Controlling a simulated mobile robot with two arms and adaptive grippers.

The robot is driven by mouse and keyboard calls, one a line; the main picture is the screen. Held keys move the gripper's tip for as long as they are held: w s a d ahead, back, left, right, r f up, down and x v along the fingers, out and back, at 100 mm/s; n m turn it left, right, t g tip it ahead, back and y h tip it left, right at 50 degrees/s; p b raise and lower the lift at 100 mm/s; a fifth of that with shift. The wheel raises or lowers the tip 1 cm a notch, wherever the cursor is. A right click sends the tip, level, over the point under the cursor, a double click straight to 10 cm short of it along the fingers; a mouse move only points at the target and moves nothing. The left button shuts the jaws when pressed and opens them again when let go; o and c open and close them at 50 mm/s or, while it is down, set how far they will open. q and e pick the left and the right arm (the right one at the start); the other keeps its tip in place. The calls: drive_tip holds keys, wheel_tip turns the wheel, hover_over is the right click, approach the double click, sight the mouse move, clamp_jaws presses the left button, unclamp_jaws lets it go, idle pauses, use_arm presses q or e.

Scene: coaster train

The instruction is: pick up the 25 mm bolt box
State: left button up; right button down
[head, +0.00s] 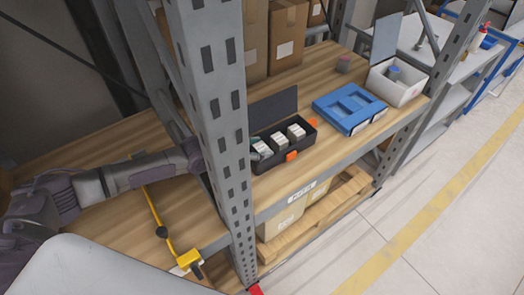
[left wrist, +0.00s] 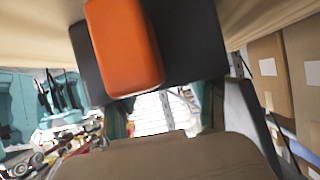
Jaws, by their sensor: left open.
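A black case (head: 272,165) with orange latches and a raised lid lies on the wooden shelf in the head view. Inside it stand small white-and-green labelled boxes (head: 279,141); their labels are too small to read, so I cannot tell which is the 25 mm bolt box. My left gripper (head: 208,180) is at the left end of the case, mostly hidden behind the grey post; it is open, with no held thing visible. In the left wrist view an orange latch (left wrist: 125,50) on the black case (left wrist: 190,45) is close. My right gripper is not in view.
The perforated grey post (head: 225,120) stands between the camera and my left wrist. A blue tray (head: 349,108) and a white bin (head: 398,92) stand right of the case. Cardboard boxes (head: 287,35) are behind.

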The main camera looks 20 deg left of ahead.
use_arm(q)
drive_tip(key=shift+s, duration=0.1)
drive_tip(key=shift+c, duration=0.3)
drive_tip(key=c, duration=0.8)
drive_tip(key=shift+r, duration=0.15)
